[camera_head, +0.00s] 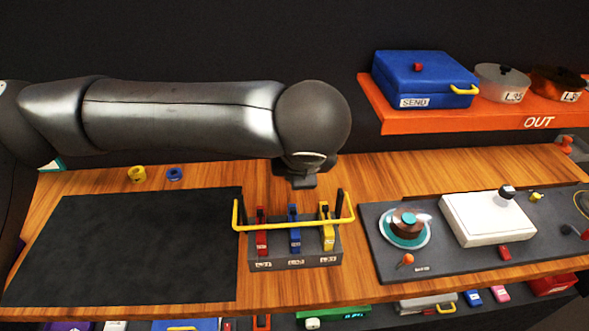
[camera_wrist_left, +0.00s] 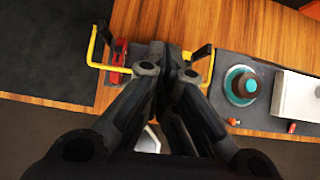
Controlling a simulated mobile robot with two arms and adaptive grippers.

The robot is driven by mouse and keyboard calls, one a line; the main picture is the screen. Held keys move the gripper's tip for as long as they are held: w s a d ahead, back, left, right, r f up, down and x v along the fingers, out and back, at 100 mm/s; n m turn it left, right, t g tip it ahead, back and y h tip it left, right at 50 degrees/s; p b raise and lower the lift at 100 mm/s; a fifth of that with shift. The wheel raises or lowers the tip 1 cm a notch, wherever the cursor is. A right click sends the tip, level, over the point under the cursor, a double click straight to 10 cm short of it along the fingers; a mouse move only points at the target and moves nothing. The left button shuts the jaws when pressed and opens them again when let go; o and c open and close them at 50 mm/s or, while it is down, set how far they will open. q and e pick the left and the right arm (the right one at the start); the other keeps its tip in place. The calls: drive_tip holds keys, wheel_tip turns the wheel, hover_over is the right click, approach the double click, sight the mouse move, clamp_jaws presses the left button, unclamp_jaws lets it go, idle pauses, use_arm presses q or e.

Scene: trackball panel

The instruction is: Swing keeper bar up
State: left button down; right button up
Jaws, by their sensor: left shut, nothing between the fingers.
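The yellow keeper bar (camera_head: 275,229) runs across the front of a grey rack (camera_head: 318,257) in the head view, in front of its red, blue and yellow levers. Its ends bend up beside two dark posts at the rack's sides. In the left wrist view the bar (camera_wrist_left: 103,66) shows at left, and the fingers hide its middle. My left gripper (camera_wrist_left: 172,72) is shut and empty, with its fingertips over the rack in that view. In the head view the gripper (camera_head: 300,181) hangs above and behind the rack, mostly hidden by its wrist. My right gripper is out of view.
A dark mat (camera_head: 130,250) lies left of the rack. A panel (camera_head: 455,262) with a trackball (camera_head: 406,222) and a white box (camera_head: 487,219) is at right. Yellow and blue rings lie behind the mat. An orange shelf (camera_head: 510,122) stands at back right.

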use_arm(q)
drive_tip(key=shift+s+r, duration=0.3)
drive_tip(key=shift+s, duration=0.05)
